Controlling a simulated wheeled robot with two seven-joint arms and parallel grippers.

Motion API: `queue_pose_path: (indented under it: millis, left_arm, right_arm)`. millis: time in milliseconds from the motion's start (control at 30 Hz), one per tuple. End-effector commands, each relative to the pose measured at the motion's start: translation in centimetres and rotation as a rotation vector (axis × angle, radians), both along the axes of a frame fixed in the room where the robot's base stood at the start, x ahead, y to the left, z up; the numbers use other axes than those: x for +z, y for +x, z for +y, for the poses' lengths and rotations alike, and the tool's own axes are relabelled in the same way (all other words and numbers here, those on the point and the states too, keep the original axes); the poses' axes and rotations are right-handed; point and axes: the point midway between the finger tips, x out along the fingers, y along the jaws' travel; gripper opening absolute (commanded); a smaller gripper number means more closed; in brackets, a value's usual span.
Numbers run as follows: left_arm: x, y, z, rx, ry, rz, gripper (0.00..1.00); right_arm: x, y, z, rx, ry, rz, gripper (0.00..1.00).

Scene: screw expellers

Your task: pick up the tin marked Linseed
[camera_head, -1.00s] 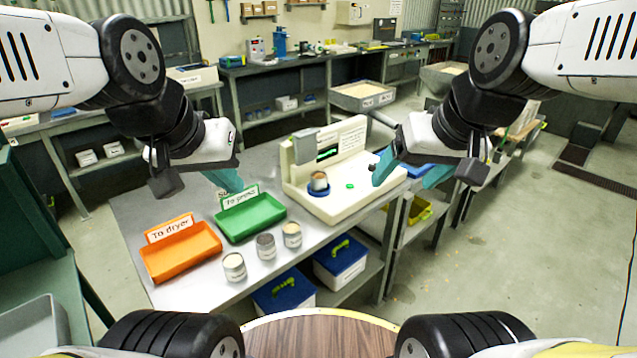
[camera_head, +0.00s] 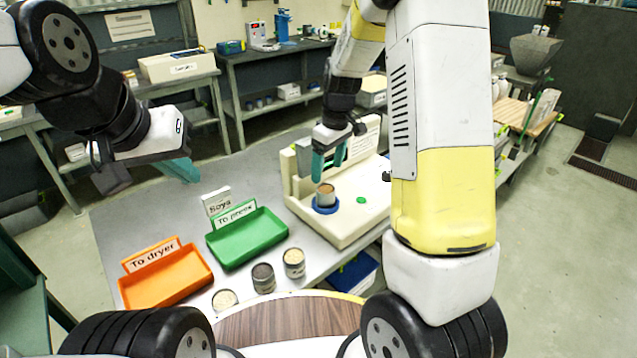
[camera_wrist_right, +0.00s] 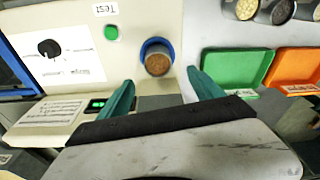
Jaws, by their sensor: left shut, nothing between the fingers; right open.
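One tin (camera_head: 326,194) with brown contents stands in the blue ring of the cream machine (camera_head: 351,217); it also shows in the right wrist view (camera_wrist_right: 157,63). Three more tins stand on the grey bench in front of the trays: a pale one (camera_head: 225,300), a dark grey one (camera_head: 263,279) and a beige one (camera_head: 294,263). I cannot read which tin is marked Linseed. My right gripper (camera_head: 329,163) is open, with teal fingers just above the tin in the ring, not touching it. My left gripper (camera_head: 183,170) is shut and empty, above the bench's left part.
A green tray (camera_head: 250,238) marked "To press" and an orange tray (camera_head: 167,281) marked "To dryer" lie left of the machine. A white "Soya" card (camera_head: 216,201) stands behind the green tray. A blue-lidded box (camera_head: 356,275) is below the bench.

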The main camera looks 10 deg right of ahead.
Motion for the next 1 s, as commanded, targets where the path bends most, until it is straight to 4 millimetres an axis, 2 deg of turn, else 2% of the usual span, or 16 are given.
queue_pose_path:
  millis: [367, 700, 1000]
  left_arm:
    - [0.0, 0.0, 0.0, 0.000, 0.000, 0.001, 0.00]
    - [0.0, 0.0, 0.0, 0.000, 0.000, 0.001, 0.00]
    - [0.0, 0.0, 0.0, 0.000, 0.000, 0.001, 0.00]
  right_arm:
    - [-4.1, 0.7, 0.2, 0.028, -0.016, 0.013, 0.75]
    - [-8.6, 0.7, 0.3, 0.026, -0.016, 0.013, 0.75]
    - [-9.0, 0.8, 0.3, 0.026, -0.016, 0.010, 0.75]
